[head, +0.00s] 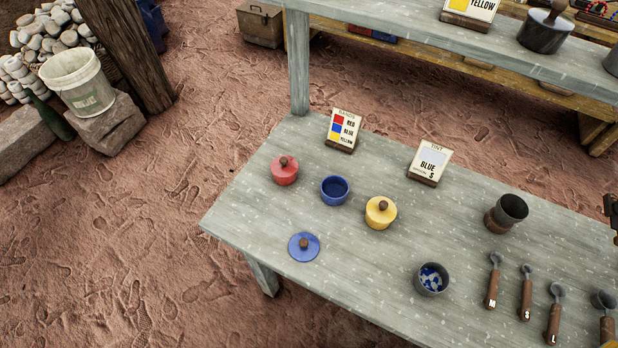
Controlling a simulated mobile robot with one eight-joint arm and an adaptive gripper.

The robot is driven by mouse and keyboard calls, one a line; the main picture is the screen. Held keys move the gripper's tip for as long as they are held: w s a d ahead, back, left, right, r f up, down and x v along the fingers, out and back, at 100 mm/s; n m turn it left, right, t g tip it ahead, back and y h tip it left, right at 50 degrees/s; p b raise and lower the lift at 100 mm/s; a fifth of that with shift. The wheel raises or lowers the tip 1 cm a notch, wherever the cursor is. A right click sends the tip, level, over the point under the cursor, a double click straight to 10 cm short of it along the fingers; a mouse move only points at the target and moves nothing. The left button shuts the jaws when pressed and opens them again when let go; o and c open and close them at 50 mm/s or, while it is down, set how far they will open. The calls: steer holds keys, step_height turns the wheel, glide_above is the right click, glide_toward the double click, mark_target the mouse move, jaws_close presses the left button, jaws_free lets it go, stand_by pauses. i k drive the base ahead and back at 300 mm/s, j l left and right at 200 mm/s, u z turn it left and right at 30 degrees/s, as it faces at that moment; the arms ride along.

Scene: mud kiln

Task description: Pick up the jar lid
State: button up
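A blue jar lid (293,252) with a brown knob lies flat on the grey table (245,205), near its left front edge. An open blue jar (335,199) stands behind it and a little to the right, apart from the lid. A red jar (284,175) and a yellow jar (379,219) stand on either side of the blue jar, both with knobbed lids on. I cannot make out my gripper in the head view. A dark piece (612,208) is cut off by the right edge, and I cannot tell what it is.
A bowl with blue and white contents (432,279), a dark cup (507,213) and several spoons (492,285) stand or lie to the right. A raised shelf (440,38) overhangs the back. Table around the lid is clear.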

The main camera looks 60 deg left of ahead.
mark_target(303, 246)
steer(key=j+u, duration=0.1)
steer(key=u, duration=1.95)
